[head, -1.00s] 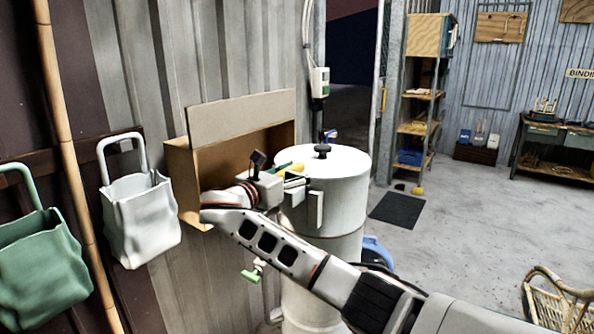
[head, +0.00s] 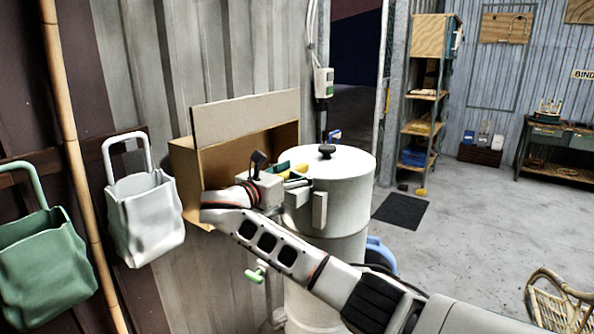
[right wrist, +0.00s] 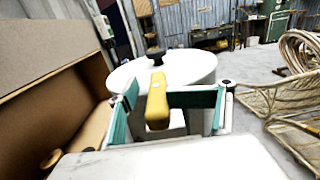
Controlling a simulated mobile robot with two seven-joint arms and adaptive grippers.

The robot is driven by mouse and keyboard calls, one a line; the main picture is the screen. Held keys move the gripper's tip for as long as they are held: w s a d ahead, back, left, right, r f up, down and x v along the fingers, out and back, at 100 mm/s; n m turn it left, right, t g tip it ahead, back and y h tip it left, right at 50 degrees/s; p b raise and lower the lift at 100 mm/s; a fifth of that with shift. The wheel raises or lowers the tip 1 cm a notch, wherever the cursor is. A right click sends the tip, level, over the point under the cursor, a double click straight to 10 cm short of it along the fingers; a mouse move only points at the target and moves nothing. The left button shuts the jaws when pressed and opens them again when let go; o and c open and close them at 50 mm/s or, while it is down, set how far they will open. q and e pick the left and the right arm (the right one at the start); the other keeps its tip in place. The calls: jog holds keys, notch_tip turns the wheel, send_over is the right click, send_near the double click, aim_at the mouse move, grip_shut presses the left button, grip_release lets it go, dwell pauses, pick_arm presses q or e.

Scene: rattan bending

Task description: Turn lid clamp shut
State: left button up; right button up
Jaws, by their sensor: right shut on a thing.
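A pale cylindrical drum (head: 330,235) stands by the corrugated wall. Its round white lid (head: 345,163) has a black knob (head: 326,150) and also shows in the right wrist view (right wrist: 190,65). A yellow clamp handle (right wrist: 157,102) is at the lid's near edge, and shows partly behind my gripper in the head view (head: 301,169). My right gripper (head: 296,178) is at the drum's left rim, shut on the yellow handle, which lies between its teal-padded fingers (right wrist: 168,112). The clamp's latch parts are mostly hidden by the gripper. My left gripper is not in view.
An open cardboard box (head: 245,117) is close behind and left of my right gripper. A green valve handle (head: 257,271) is low on the left. Bags (head: 143,218) hang further left. Floor right of the drum is mostly clear, with a dark mat (head: 401,211).

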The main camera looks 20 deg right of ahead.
jog(key=v, duration=0.7)
jog(key=shift+a, duration=0.3)
jog(key=shift+s, duration=0.15)
